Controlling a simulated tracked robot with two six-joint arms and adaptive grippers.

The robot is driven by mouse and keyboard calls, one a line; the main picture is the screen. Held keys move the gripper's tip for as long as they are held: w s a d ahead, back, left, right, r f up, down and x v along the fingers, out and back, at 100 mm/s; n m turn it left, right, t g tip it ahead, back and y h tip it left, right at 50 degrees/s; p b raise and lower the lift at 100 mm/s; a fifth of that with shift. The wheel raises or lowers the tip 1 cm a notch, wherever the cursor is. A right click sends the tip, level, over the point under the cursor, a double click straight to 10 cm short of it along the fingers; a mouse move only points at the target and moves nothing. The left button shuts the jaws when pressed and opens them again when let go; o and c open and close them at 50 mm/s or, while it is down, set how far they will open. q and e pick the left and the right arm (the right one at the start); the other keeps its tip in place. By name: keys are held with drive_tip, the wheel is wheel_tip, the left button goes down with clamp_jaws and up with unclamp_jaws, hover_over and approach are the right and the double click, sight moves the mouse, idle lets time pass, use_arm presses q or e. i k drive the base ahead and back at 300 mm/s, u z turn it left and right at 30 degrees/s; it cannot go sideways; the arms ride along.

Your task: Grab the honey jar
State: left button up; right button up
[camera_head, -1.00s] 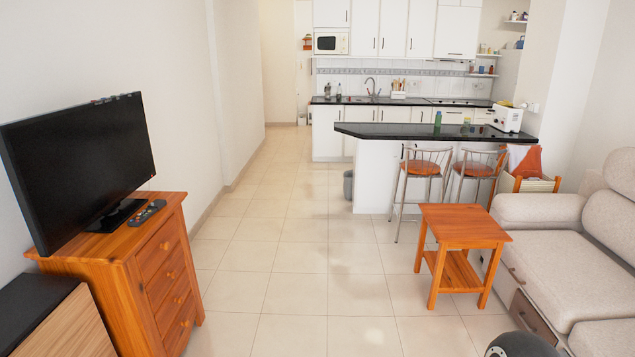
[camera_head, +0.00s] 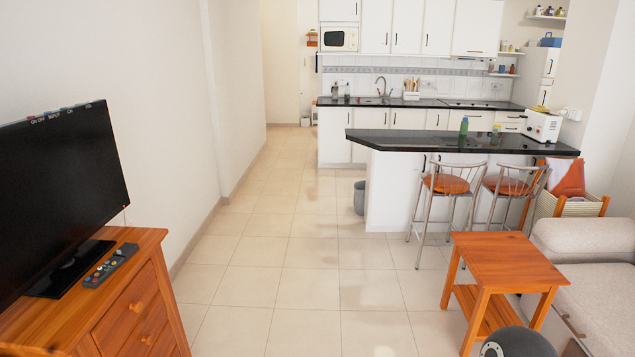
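I cannot pick out a honey jar for certain. Small jars and bottles too small to identify stand on the wall shelves (camera_head: 545,17) at the upper right and on the lower shelves (camera_head: 503,74) left of them. A green bottle (camera_head: 463,127) and a small yellow-green item (camera_head: 495,134) stand on the dark breakfast bar (camera_head: 400,140). Neither of my grippers is in view.
A tiled floor lane (camera_head: 265,225) runs clear to the kitchen. A wooden cabinet (camera_head: 125,310) with a TV (camera_head: 60,190) is at left. A side table (camera_head: 505,262), sofa (camera_head: 600,285), bar stools (camera_head: 445,185) and grey bin (camera_head: 359,197) flank the right side.

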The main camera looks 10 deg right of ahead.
sight(496, 130)
drive_tip(key=i, duration=8.15)
drive_tip(key=z, duration=0.4)
drive_tip(key=i, duration=1.4)
drive_tip(key=z, duration=0.2)
drive_tip(key=i, duration=1.35)
drive_tip(key=z, duration=0.5)
